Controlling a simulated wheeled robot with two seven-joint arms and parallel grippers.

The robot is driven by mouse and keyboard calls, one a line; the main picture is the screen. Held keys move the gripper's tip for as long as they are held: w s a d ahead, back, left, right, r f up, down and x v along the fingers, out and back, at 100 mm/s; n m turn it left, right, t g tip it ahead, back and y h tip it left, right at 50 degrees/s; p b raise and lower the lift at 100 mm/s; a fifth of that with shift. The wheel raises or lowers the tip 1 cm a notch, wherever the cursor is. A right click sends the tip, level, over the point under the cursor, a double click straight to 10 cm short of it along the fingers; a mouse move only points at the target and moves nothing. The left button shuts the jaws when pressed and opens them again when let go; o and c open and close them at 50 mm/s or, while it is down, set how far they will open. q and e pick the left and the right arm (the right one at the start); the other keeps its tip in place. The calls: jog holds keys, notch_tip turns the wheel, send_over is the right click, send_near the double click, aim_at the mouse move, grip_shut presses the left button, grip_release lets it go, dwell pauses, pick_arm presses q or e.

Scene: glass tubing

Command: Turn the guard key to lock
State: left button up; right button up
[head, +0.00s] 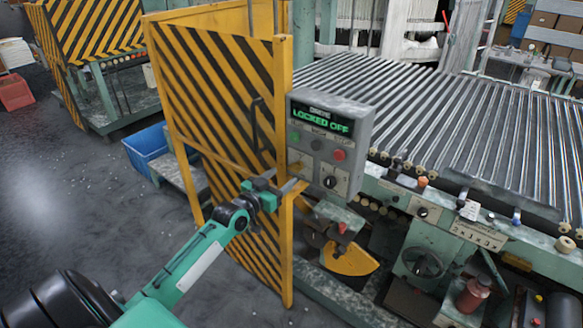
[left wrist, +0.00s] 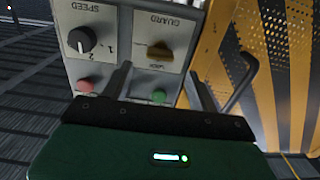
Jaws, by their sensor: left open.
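The grey control box (head: 325,140) stands beside the yellow-and-black guard panel. Its display (head: 320,120) reads "LOCKED OFF" in green. The brass guard key (head: 296,166) sits at the box's lower left; it also shows in the left wrist view (left wrist: 160,50) under an upside-down GUARD label, lying roughly crosswise. Its exact turn is hard to read. My left gripper (head: 292,187) is open and empty in front of the lower box, just below the key. In the left wrist view its fingers (left wrist: 163,88) stand apart, with the key between and beyond them, seemingly not touching. My right gripper is not in view.
The black SPEED knob (head: 330,182) is right of the key. A red button (head: 339,155) and a green button (head: 296,136) sit above. The striped guard panel (head: 215,90) with its dark handle (head: 257,125) is close on the left.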

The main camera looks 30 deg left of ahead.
aim_at(292, 170)
pick_arm(q)
jog(key=shift+w+d+p, duration=0.2)
jog(key=shift+w+p, duration=0.3)
jog(key=shift+w, duration=2.3)
jog(key=c, duration=1)
